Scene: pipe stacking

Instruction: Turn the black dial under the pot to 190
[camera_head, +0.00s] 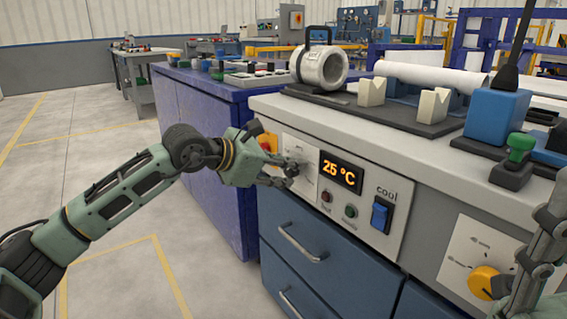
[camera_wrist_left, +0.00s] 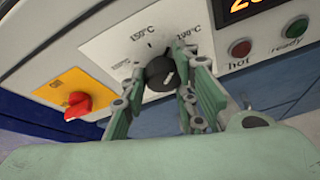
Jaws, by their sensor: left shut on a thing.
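The black dial (camera_wrist_left: 159,74) sits on a white scale plate (camera_wrist_left: 110,46) with 150°C at the top and 190°C at the upper right. A short white mark shows on the dial's face; exactly which value it points at is hard to tell. My left gripper (camera_head: 283,174) is at the panel, its fingers on both sides of the dial and shut on it. It also shows in the left wrist view (camera_wrist_left: 156,88). The display (camera_head: 341,172) reads 25 °C. My right gripper (camera_head: 512,287) is partly in view at the right edge, near a yellow knob (camera_head: 484,282); its opening is unclear.
A red switch on a yellow plate (camera_wrist_left: 75,92) is left of the dial. Hot and ready lamps and a blue cool switch (camera_head: 382,214) are to its right. A grey cylindrical vessel with a black handle (camera_head: 322,67) lies on the bench top. Drawers (camera_head: 310,240) are below.

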